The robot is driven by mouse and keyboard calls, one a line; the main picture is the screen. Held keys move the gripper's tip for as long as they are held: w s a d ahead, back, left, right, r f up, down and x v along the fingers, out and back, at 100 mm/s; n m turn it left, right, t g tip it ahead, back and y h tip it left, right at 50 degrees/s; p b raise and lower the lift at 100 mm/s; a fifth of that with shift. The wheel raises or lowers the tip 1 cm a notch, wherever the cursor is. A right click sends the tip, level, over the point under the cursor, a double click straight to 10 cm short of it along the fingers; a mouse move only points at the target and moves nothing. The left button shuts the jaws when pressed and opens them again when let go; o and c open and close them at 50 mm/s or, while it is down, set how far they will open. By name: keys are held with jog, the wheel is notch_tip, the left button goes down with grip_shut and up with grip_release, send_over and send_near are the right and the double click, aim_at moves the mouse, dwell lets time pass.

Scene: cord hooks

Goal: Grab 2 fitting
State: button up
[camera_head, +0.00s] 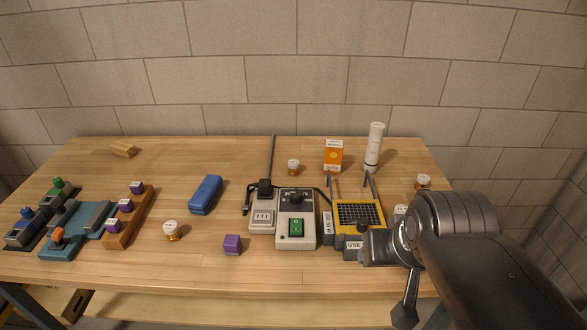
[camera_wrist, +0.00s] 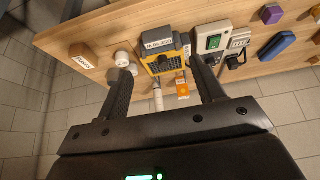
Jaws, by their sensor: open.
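Several brass fittings with white tops stand on the table. One is at the front left (camera_head: 172,230), one at the back middle (camera_head: 293,167), and one at the back right (camera_head: 423,182). A fourth (camera_head: 401,211) is partly hidden by my arm, right of the yellow device. Their top marks are too small to read, so I cannot tell which is the 2 fitting. My gripper (camera_wrist: 159,64) is open and empty. In the wrist view, a white-topped fitting (camera_wrist: 122,58) shows beside the tip of the left finger, apparently apart from it; another pale round thing is partly behind that finger.
A yellow device (camera_head: 360,213) with a dark grille stands near my arm. Left of it are a grey switch box (camera_head: 296,232), a blue case (camera_head: 205,194) and a purple cube (camera_head: 232,245). An orange box (camera_head: 333,156) and white bottle (camera_head: 374,147) stand behind. The back left is mostly clear.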

jog(key=w+a+r, duration=0.1)
jog(key=w+r, duration=0.1)
jog(key=w, duration=0.4)
jog(key=w+a+r, duration=0.1)
jog(key=w+r, duration=0.2)
jog(key=w, duration=0.4)
jog(key=n+g, duration=0.1)
jog(key=n, duration=0.1)
send_over(294, 163)
jog(key=s, duration=0.3)
notch_tip(294, 163, down, 16)
jog(key=f, duration=0.1)
jog(key=shift+y, duration=0.4)
jog(key=x, duration=0.5)
jog(key=shift+d+f, duration=0.15)
jog(key=shift+d, duration=0.15)
jog(key=shift+s+x, duration=0.1)
jog(key=shift+x, duration=1.25)
jog(key=shift+s+x, duration=0.15)
jog(key=shift+x, duration=1.25)
jog(key=shift+f, duration=0.1)
jog(key=shift+c, duration=0.2)
